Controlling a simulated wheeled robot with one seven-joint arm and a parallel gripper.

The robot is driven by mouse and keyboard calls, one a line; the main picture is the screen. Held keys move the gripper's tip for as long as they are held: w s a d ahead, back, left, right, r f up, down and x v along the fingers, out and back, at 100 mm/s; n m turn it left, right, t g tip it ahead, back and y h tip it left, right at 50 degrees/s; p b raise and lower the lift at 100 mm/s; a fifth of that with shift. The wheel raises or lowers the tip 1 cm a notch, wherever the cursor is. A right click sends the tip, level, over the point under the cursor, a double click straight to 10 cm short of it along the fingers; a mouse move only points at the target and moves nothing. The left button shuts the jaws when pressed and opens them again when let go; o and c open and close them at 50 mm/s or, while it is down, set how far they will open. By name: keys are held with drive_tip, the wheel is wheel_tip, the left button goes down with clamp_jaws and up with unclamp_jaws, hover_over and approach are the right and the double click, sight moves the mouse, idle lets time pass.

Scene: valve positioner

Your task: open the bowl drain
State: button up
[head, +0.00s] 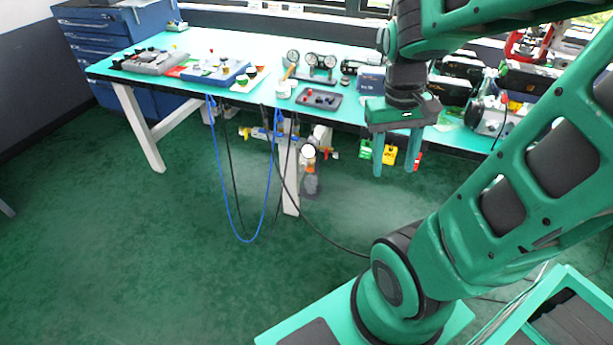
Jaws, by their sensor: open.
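Under the front edge of the workbench, beside a white leg, hangs a small unit with a round white gauge (308,151), an orange part (310,168) and a greyish bowl (311,184) below it. The unit looks like an air filter. The drain at the bottom of the bowl is too small to make out. My gripper (395,172) points down, in front of the bench on the right. Its two fingers are apart with nothing between them. In the picture it is to the right of the bowl, clearly apart from it.
Blue and black hoses (243,240) hang in loops left of the bowl. A yellow-handled fitting (246,132) sits under the workbench (150,68). Yellow and green tags (389,154) hang behind my gripper. The bench top holds gauges (320,61) and trays. The green floor (160,250) in front is open.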

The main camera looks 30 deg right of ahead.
drive_tip(key=w+d+f+n+g+h, duration=0.1)
drive_tip(key=w+d+f+n+h, duration=0.1)
drive_tip(key=w+f+n+h, duration=0.6)
drive_tip(key=w+d+f+n+h, duration=0.2)
drive_tip(key=w+d+f+n, duration=0.1)
drive_tip(key=w+f, duration=1)
drive_tip(key=n+t+h, duration=0.3)
drive_tip(key=n+t, duration=1)
drive_tip(key=n, duration=0.7)
approach(310, 170)
drive_tip(key=x, duration=0.8)
drive_tip(key=shift+w+a+f, duration=0.15)
drive_tip(key=shift+a+f, duration=0.1)
drive_tip(key=c, duration=1)
